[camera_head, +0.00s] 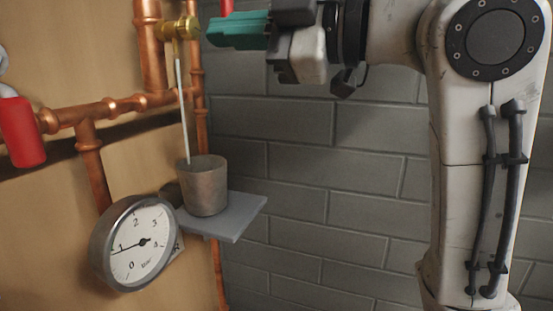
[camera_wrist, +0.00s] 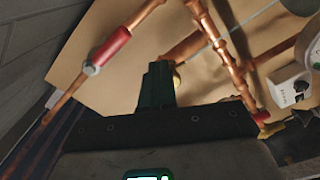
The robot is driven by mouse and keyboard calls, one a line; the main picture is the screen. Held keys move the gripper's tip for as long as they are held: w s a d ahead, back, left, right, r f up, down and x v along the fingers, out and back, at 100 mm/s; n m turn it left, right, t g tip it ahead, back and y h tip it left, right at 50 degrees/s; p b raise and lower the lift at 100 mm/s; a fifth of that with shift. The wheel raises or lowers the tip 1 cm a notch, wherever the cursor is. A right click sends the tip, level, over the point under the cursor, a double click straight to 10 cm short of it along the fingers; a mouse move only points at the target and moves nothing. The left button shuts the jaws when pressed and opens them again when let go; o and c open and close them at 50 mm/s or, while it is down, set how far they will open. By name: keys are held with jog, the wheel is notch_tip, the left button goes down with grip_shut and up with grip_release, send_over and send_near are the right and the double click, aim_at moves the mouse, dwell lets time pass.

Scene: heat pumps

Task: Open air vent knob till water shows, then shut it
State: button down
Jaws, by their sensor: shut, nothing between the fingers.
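The brass air vent knob (camera_head: 182,28) sits on the copper pipework at the upper left of the head view. A thin pale stream of water (camera_head: 182,110) runs from below it down into a grey metal cup (camera_head: 204,186). My gripper (camera_head: 212,32) has green fingers, is shut and empty, and points left at the knob, with its tips just right of it. In the wrist view the green fingers (camera_wrist: 156,85) cover most of the knob; a small brass part (camera_wrist: 177,78) shows beside them. Whether the fingers touch the knob is unclear.
The cup stands on a small grey shelf (camera_head: 245,212). A round pressure gauge (camera_head: 138,243) below left has its needle near 1. Copper pipes (camera_head: 112,107) run along the wooden panel, with a red handle (camera_head: 22,132) at far left. A grey brick wall (camera_head: 310,190) stands behind.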

jog(key=shift+s+a+f+g+b, duration=0.2)
jog(key=shift+s+a+f+b, duration=0.15)
jog(key=shift+f, duration=0.25)
jog(key=shift+s+a+f+g+b, duration=0.2)
jog(key=shift+a+f, duration=0.2)
jog(key=shift+f, duration=0.35)
jog(key=b+v, duration=0.1)
jog(key=v, duration=0.5)
jog(key=shift+w, duration=0.25)
jog(key=shift+d, duration=0.1)
